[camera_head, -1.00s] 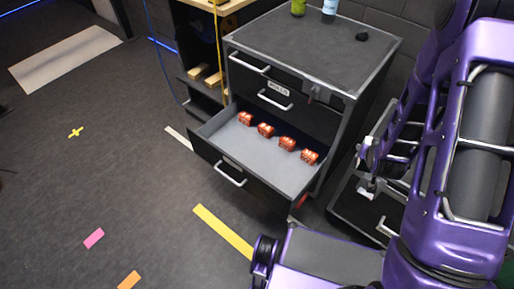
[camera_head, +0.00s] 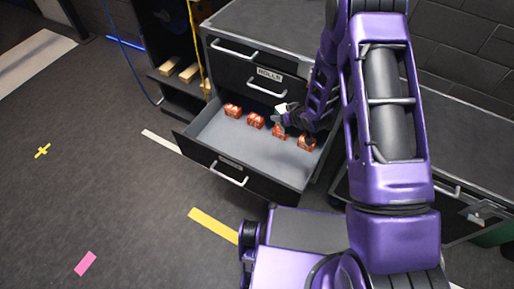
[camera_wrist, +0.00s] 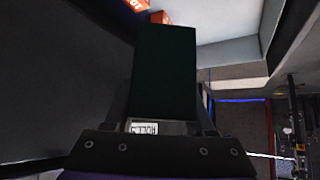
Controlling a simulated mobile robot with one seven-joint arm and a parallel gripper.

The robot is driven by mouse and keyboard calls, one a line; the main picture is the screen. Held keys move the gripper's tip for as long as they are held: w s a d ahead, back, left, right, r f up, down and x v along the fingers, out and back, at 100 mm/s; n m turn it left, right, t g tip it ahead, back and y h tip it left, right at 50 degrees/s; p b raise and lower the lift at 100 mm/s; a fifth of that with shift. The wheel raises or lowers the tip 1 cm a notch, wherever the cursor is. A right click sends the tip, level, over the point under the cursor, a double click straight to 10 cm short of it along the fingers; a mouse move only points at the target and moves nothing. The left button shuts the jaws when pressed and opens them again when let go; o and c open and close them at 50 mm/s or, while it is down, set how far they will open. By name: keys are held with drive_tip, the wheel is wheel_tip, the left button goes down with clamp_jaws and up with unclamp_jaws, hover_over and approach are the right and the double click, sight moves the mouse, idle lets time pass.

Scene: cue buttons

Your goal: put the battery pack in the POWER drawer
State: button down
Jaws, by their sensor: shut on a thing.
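My gripper (camera_head: 281,117) is over the open drawer (camera_head: 207,142) of the dark cabinet, above the row of red boxes. In the wrist view a dark block (camera_wrist: 166,75) sits between the fingers of my gripper, and the gripper is shut on it. I take this block to be the battery pack; no marking on it shows.
The shut drawer above (camera_head: 262,72) bears a label that seems to read BOLTS. The drawer's front half is clear. A second cabinet (camera_head: 463,130) stands at right.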

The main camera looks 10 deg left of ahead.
drive_tip(key=w+a+f+n+g+y+b, duration=0.1)
drive_tip(key=a+f+n+g+y+b, duration=0.25)
drive_tip(key=a+f+n, duration=0.7)
drive_tip(key=m+b, duration=0.3)
approach(242, 148)
drive_tip(key=shift+g, duration=0.45)
drive_tip(key=x, duration=0.2)
drive_tip(key=w+x, duration=0.1)
drive_tip(key=x, duration=0.2)
drive_tip(key=shift+a, duration=0.15)
drive_tip(key=shift+c, duration=1.2)
unclamp_jaws()
drive_tip(key=shift+r, duration=0.1)
drive_tip(key=p+v, duration=0.3)
drive_tip(key=v, duration=0.9)
